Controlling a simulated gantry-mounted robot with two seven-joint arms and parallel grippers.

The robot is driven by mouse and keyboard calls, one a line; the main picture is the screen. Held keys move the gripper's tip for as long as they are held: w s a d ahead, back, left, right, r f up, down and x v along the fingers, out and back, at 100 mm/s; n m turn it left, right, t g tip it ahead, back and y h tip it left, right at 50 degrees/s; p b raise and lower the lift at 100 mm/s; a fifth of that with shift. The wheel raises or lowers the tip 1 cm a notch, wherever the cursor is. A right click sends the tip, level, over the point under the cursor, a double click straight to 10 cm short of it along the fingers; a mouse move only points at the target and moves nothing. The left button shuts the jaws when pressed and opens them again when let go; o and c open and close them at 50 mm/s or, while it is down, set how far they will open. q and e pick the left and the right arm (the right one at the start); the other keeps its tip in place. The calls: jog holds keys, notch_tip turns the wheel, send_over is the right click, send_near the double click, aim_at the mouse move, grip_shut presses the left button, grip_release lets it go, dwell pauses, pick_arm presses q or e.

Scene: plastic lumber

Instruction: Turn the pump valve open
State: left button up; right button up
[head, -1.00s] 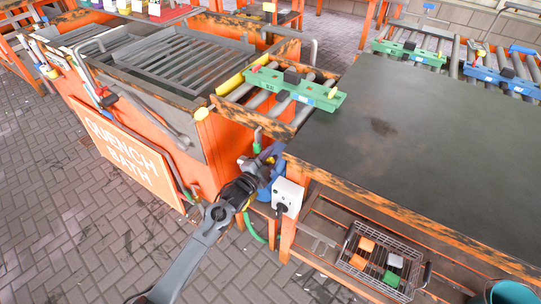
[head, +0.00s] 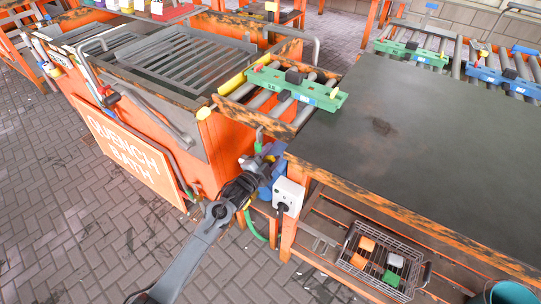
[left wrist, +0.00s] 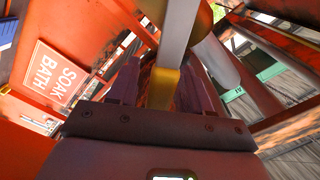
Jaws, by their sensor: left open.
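The blue pump body (head: 266,190) sits low between the quench bath and the dark table, partly hidden by my left arm. My left gripper (head: 268,154) is at the gap above it. In the left wrist view my left gripper (left wrist: 160,82) is open, with one finger on each side of a grey bar with a yellow end (left wrist: 164,88). This bar may be the valve handle; I cannot tell whether the fingers touch it. The valve itself is not clear in the head view. My right gripper is not in view.
The orange quench bath (head: 200,140) stands left of the gripper. A white socket box (head: 289,194) on the dark table's (head: 430,140) leg is close on the right. A green hose (head: 254,229) hangs below. A roller bridge (head: 290,90) lies just behind.

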pick_arm(q)
jog(key=shift+s+a, duration=0.1)
jog(key=shift+s+a+r+p, duration=0.1)
jog(key=shift+s+a+p, duration=0.1)
jog(key=shift+p, duration=0.1)
jog(key=p+v, duration=0.4)
jog(key=v, duration=0.6)
jog(key=shift+p, duration=0.4)
